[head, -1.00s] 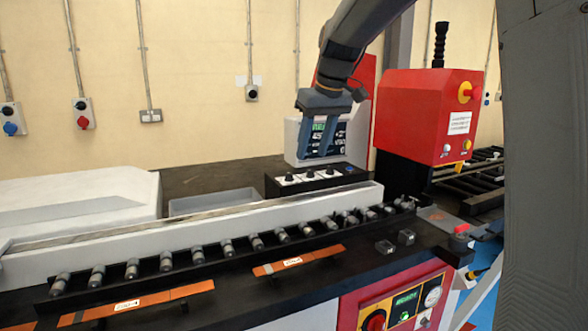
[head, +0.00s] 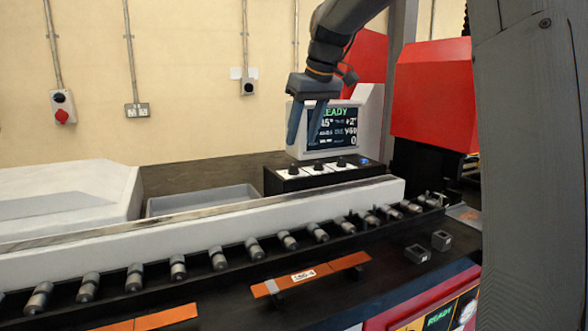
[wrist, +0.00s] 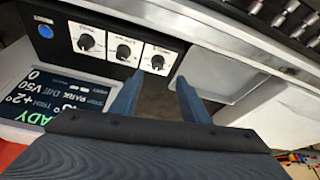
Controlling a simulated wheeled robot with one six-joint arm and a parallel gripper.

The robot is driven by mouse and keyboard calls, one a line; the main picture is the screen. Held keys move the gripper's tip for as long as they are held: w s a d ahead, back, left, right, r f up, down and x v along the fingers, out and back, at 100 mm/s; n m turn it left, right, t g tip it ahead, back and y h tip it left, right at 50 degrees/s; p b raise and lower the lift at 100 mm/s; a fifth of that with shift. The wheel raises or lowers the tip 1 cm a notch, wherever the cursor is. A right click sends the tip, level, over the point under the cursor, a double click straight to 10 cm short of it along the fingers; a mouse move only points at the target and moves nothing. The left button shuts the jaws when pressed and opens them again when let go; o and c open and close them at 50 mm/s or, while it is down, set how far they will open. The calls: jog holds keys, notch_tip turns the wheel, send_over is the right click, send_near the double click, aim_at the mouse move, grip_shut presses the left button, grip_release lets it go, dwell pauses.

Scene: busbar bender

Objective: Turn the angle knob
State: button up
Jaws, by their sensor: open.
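A black control box (head: 272,183) carries a row of three black knobs on white labels: a left knob (head: 293,170), a middle knob (head: 318,166) and a right knob (head: 341,162). The labels are too small to read surely, so I cannot tell which is the angle knob. My gripper (head: 303,143) is open and empty, pointing down above the left knob, apart from it. In the wrist view the row is reversed; my gripper (wrist: 159,80) has its fingertips nearest the end knob (wrist: 157,62). A lit display (head: 335,128) reading READY stands behind, partly covered by my fingers.
A blue button (head: 364,161) sits at the box's right end. A grey tray (head: 200,201) lies left of the box. A long pale rail (head: 230,228) and a row of rollers (head: 217,258) run in front. A red machine housing (head: 432,95) stands at right.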

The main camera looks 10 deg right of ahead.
aim_at(294, 165)
jog(key=shift+w+x, duration=0.15)
jog(key=shift+x, duration=2.2)
jog(key=shift+w+x, duration=0.15)
jog(key=shift+x, duration=2.15)
jog(key=shift+d+r, duration=0.1)
jog(key=shift+d, duration=0.05)
jog(key=c, duration=1)
jog(key=shift+m, duration=0.3)
jog(key=m+h+p, duration=0.1)
jog(key=m+p, duration=0.2)
jog(key=shift+r+t, duration=0.15)
jog(key=shift+t, duration=0.15)
jog(key=shift+a+m+h+p, duration=0.15)
jog(key=shift+m+h+p, duration=0.3)
jog(key=shift+m, duration=0.55)
jog(key=shift+a+m+h+p, duration=0.1)
jog(key=shift+m+h+p, duration=0.3)
jog(key=shift+m, duration=0.9)
